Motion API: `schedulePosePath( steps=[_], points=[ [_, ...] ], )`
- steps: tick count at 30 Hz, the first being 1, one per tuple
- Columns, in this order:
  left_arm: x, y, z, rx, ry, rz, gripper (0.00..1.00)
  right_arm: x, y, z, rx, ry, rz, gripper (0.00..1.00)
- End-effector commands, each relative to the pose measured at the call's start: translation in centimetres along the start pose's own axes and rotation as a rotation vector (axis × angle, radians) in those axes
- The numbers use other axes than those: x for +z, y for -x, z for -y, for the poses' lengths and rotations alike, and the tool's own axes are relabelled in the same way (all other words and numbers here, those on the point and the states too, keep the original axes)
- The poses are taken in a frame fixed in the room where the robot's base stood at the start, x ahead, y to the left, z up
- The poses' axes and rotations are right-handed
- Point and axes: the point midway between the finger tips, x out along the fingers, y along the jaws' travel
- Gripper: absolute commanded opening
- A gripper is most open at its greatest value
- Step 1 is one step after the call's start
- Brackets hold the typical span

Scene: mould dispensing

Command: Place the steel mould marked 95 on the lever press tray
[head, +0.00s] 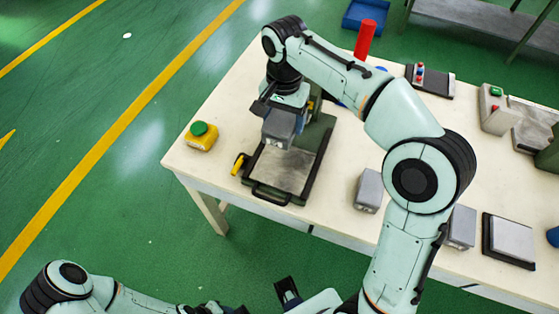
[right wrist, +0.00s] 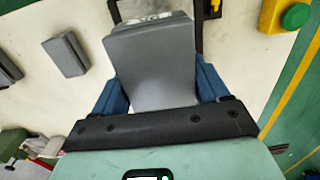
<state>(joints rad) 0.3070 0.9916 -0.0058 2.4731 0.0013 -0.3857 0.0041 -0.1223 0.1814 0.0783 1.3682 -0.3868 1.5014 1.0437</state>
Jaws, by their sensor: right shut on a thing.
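My right gripper (head: 281,116) is shut on a grey steel mould (head: 278,130). In the right wrist view the blue fingers grip the mould (right wrist: 152,65) from both sides. In the head view the mould is over the back part of the lever press tray (head: 283,171), a grey plate in a dark frame. I cannot tell whether it touches the tray. My left arm is low at the bottom left; its fingers are not clear.
A yellow box with a green button (head: 201,136) stands left of the press. Other grey blocks (head: 368,190) (head: 461,228) stand to the right, with a grey plate on a dark base (head: 509,240) beyond. A red cylinder (head: 365,39) stands behind my right arm.

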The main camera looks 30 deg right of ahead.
Motion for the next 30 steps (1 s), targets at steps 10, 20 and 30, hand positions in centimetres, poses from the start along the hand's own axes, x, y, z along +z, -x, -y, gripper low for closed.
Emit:
schedulePosePath(
  steps=[10,20,30],
  points=[
    [0.5,-2.2,0.9,-0.003,0.004,0.010,0.43,0.1,-9.2,-0.1,0.003,0.000,0.002,0.19],
    [0.5,-2.6,1.1,-0.004,0.004,0.011,0.43,0.0,-12.9,0.0,-0.001,-0.001,-0.001,0.19],
    [0.6,-3.1,1.3,-0.005,0.005,0.013,0.43,0.0,-16.9,0.0,-0.002,0.000,-0.001,0.19]
  ],
)
